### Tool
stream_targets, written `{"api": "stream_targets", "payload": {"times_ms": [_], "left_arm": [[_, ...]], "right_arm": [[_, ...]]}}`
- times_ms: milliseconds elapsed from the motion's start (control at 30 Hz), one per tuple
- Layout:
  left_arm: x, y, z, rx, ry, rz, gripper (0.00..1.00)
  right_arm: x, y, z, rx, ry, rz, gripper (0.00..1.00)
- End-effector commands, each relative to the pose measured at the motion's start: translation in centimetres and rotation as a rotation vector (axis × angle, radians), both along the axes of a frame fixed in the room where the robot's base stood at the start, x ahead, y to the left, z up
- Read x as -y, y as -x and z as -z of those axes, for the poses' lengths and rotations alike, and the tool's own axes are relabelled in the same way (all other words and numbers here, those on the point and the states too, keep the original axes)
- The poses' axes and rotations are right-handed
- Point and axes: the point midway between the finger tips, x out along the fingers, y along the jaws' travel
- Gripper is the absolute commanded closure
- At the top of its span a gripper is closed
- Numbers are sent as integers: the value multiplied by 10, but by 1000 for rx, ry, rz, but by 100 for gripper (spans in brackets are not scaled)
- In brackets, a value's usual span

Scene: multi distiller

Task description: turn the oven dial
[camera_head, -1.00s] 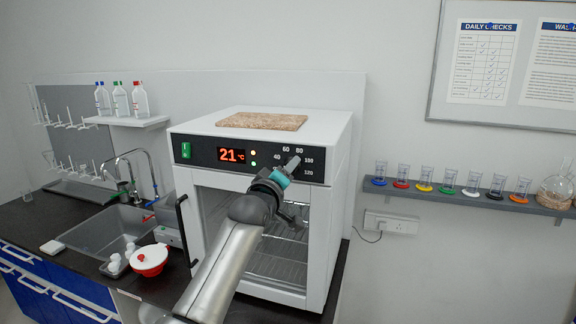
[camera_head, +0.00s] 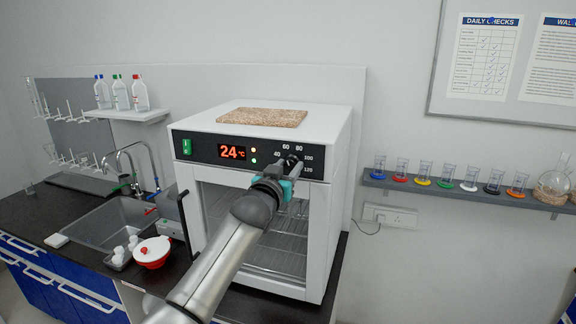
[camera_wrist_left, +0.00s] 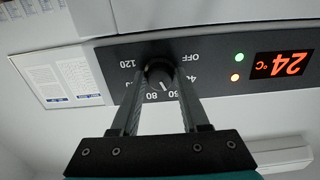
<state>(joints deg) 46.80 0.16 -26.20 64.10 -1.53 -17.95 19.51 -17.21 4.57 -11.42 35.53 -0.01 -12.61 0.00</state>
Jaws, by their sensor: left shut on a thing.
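The oven dial (camera_wrist_left: 160,76) is a black round knob with a white pointer mark on the oven's black control panel (camera_head: 205,149). In the wrist view, which shows the panel upside down, the mark points between 60 and 80. My left gripper (camera_wrist_left: 160,80) is shut on the dial, one finger on each side. In the head view my left gripper (camera_head: 289,168) reaches the panel's right part and hides some of the dial. The display (camera_head: 232,152) reads 24 °C. My right gripper is not in view.
The white oven (camera_head: 325,180) stands on a dark counter with a cork-like board (camera_head: 264,117) on top. Left of it are a sink (camera_head: 110,222) and a red-and-white pot (camera_head: 152,252). A shelf of beakers (camera_head: 470,190) hangs at the right.

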Motion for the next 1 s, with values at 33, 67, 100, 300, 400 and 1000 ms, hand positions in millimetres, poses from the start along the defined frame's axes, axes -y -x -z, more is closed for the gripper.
{"api": "stream_targets", "payload": {"times_ms": [33,67,100,300,400,1000], "left_arm": [[0,0,-1,15,-46,0,100],[0,0,-1,24,-73,0,100],[0,0,-1,36,-108,0,100],[0,0,-2,95,-290,-1,100],[0,0,-2,125,-380,-1,100],[0,0,-2,301,-921,-1,100]], "right_arm": [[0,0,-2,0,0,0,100],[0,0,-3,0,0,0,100],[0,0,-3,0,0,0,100],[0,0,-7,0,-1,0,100],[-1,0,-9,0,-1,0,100],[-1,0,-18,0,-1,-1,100]]}}
